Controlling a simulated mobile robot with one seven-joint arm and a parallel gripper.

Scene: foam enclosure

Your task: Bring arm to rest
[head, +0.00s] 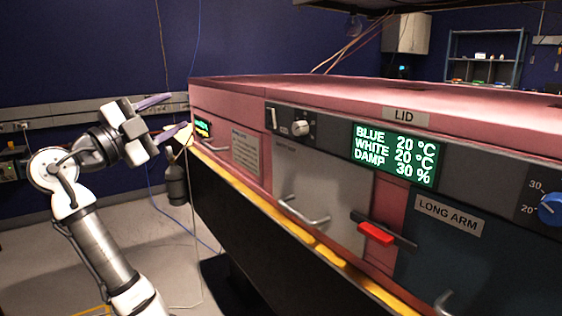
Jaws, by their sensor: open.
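My gripper (166,118) is at the left of the head view, at the end of my white and grey arm. Its two purple-grey fingers are spread wide apart with nothing between them. The fingers point right, toward the left end of the pink foam enclosure (222,92). The lower fingertip appears close to the enclosure's corner; whether it touches cannot be told. My arm rises from the bottom left and bends at the elbow.
The enclosure's front carries a grey door with a handle (303,212), a red lever (376,234), a green-lettered display (395,155) and a blue knob (551,208). A yellow edge (290,232) runs below. Cables hang behind my arm. Open floor (60,262) lies at left.

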